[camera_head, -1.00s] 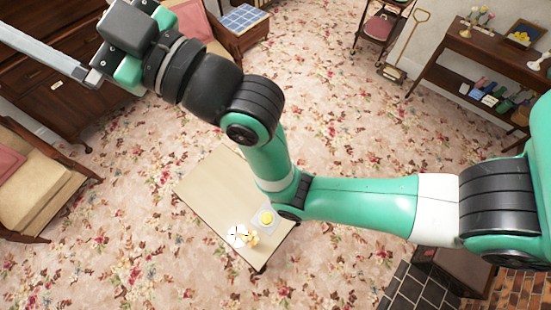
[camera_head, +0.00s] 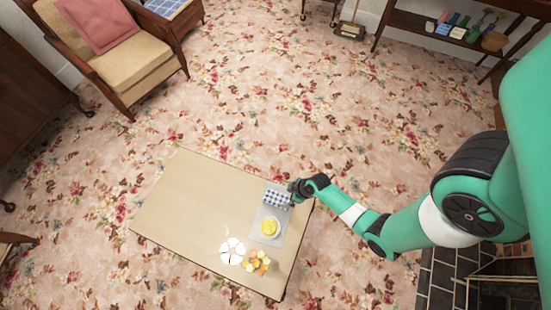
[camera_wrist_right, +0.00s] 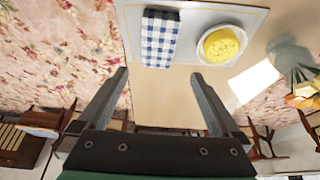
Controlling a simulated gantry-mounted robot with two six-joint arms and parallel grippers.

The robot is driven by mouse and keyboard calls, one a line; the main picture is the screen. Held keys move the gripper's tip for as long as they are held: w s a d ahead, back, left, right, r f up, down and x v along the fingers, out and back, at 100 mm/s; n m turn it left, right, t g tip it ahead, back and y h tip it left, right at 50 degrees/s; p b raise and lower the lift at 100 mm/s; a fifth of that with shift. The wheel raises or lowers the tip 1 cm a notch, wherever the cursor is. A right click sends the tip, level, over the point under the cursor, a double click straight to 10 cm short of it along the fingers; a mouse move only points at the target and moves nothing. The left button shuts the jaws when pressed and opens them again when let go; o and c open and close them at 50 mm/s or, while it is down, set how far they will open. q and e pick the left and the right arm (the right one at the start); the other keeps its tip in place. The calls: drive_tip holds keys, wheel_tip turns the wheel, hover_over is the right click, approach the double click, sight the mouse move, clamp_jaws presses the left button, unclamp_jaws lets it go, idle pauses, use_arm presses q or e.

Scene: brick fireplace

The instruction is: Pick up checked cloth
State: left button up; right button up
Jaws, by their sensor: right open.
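The blue-and-white checked cloth (camera_head: 277,198) lies folded on a pale grey tray (camera_head: 269,211) at the right side of a low tan table (camera_head: 200,200). In the right wrist view the cloth (camera_wrist_right: 160,38) shows as an upright strip just beyond my fingertips. My right gripper (camera_wrist_right: 160,76) is open and empty, with the cloth roughly ahead of the gap between its fingers. In the head view the right wrist is at the table's right edge beside the cloth, and its fingers are hard to make out there. My left gripper is out of view.
A white plate with a yellow food item (camera_head: 269,228) sits on the tray beside the cloth. A white piece (camera_head: 232,251) and orange-yellow flowers (camera_head: 257,263) are nearby on the table. The table's left half is bare. An armchair (camera_head: 115,50) stands at upper left.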

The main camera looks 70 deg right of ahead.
drive_tip(key=s+f, duration=0.1)
drive_tip(key=f, duration=0.1)
drive_tip(key=b, duration=0.4)
hover_over(278, 199)
drive_tip(key=s, duration=0.3)
drive_tip(key=f, duration=0.5)
drive_tip(key=shift+w, duration=0.2)
drive_tip(key=shift+w+f, duration=0.15)
drive_tip(key=b+x, duration=0.4)
drive_tip(key=x, duration=0.1)
drive_tip(key=shift+f, duration=0.1)
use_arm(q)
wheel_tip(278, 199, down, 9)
